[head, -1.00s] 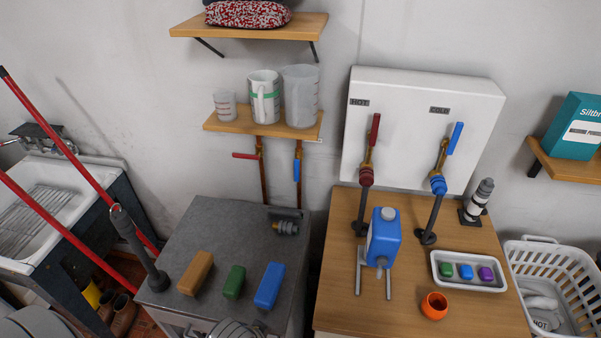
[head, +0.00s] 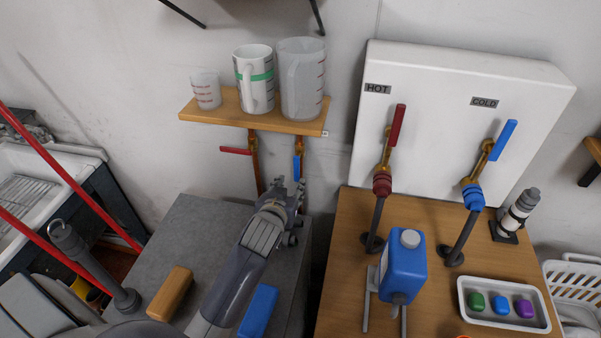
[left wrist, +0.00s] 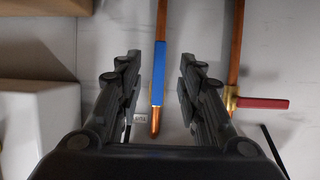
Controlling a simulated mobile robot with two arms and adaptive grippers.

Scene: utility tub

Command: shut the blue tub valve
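A blue valve lever (head: 298,168) hangs on a copper pipe below the wall shelf, in line with the pipe. It also shows in the left wrist view (left wrist: 158,73), between the fingers in the picture and touching neither. My left gripper (head: 290,190) is just below the lever in the head view, open and empty; its two fingers stand apart in the left wrist view (left wrist: 163,85). A second blue lever (head: 504,140) stands tilted on the COLD fitting of the white panel. My right gripper is in neither view.
A red lever (head: 236,150) sticks out sideways on the neighbouring pipe. The shelf (head: 225,118) with cups and jugs is just above. Bricks lie on the grey top (head: 190,230) below my left arm.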

